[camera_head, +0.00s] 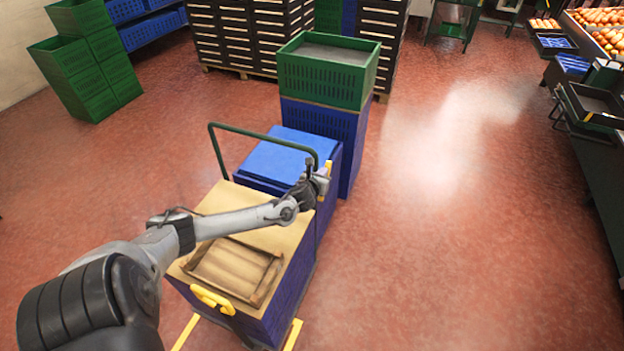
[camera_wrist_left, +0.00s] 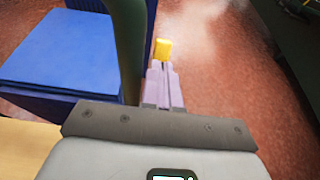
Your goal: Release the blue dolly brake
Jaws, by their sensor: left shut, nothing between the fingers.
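The dolly carries blue crates; its dark green push handle (camera_head: 212,150) arches over them. A small yellow part (camera_head: 328,165) shows at the handle's right end, by my left gripper; I cannot tell for certain that it is the brake lever. My left gripper (camera_head: 322,178) is shut and empty beside the handle's right post. In the left wrist view the shut fingers (camera_wrist_left: 161,72) point at the yellow part (camera_wrist_left: 162,48), just beyond their tips. I cannot tell whether they touch it. The green post (camera_wrist_left: 130,45) stands close to the fingers' left. My right gripper is out of view.
A wooden tray (camera_head: 203,278) lies on the tan-topped near crate (camera_head: 285,238), which has a yellow handle (camera_head: 212,299) in front. Behind the dolly stands a green crate (camera_head: 325,88) on a blue one (camera_head: 350,130). Red floor to the right is clear.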

